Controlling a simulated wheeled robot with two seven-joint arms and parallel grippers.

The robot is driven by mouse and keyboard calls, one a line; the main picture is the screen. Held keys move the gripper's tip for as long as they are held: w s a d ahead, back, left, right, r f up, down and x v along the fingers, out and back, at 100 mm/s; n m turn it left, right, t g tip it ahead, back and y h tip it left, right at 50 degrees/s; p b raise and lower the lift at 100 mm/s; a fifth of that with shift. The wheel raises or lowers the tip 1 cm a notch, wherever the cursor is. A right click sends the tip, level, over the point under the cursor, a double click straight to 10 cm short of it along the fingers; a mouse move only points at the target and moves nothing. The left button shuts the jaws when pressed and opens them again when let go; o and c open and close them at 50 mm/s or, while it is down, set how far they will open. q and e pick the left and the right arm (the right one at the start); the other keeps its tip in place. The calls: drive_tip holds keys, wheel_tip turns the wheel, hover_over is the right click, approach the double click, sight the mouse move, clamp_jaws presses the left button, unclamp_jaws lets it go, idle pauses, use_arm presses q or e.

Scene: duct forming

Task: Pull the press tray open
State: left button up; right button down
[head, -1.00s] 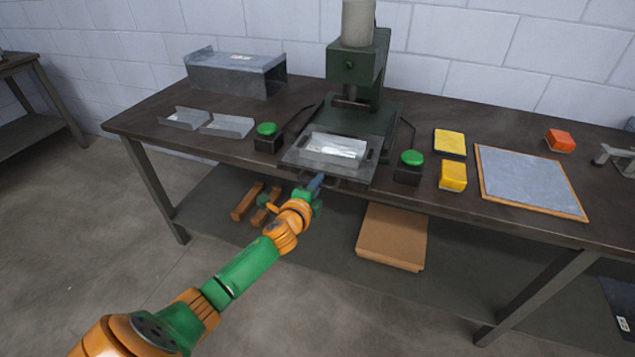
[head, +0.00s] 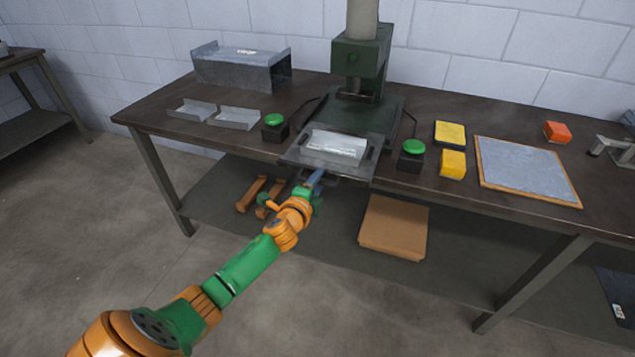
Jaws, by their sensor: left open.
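The green press (head: 362,70) stands at the back middle of the table. Its flat grey tray (head: 298,156) sticks out in front, over the table's front edge, with a shiny metal part (head: 336,147) lying on it. A dark handle (head: 345,180) shows at the tray's front edge. My left gripper (head: 316,180) is at the left part of this handle, open; whether its fingers are around the handle or only beside it is too small to tell. My right gripper is not in view.
Green-topped button boxes stand left (head: 274,128) and right (head: 412,154) of the tray. Bent metal pieces (head: 235,118) and a large duct section (head: 240,68) lie left. Yellow blocks (head: 452,163) and a framed grey sheet (head: 525,170) lie right. A cardboard box (head: 394,227) sits on the lower shelf.

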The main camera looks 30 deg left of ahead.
use_arm(q)
drive_tip(key=v, duration=0.7)
drive_tip(key=shift+p, duration=0.4)
drive_tip(key=s+d+f+n+g+h, duration=0.1)
drive_tip(key=s+f+n+g, duration=0.25)
drive_tip(key=s+f, duration=0.65)
drive_tip(key=s+d+f+n+g+h, duration=0.1)
drive_tip(key=s+d+f+n+g, duration=0.2)
drive_tip(key=f, duration=1.4)
drive_tip(key=s+d+f+n+g, duration=0.2)
drive_tip(key=s+f, duration=0.1)
drive_tip(key=s, duration=0.5)
drive_tip(key=s+d+f+n+g+h, duration=0.1)
drive_tip(key=s+d+f+n+g, duration=0.1)
drive_tip(key=s, duration=0.7)
drive_tip(key=s+d+f+n+g, duration=0.2)
drive_tip(key=s+d+f+g, duration=0.1)
drive_tip(key=s+f, duration=0.3)
drive_tip(key=s+d, duration=0.1)
drive_tip(key=s, duration=0.1)
drive_tip(key=shift+s+g+h, duration=0.35)
drive_tip(key=shift+s+h, duration=0.05)
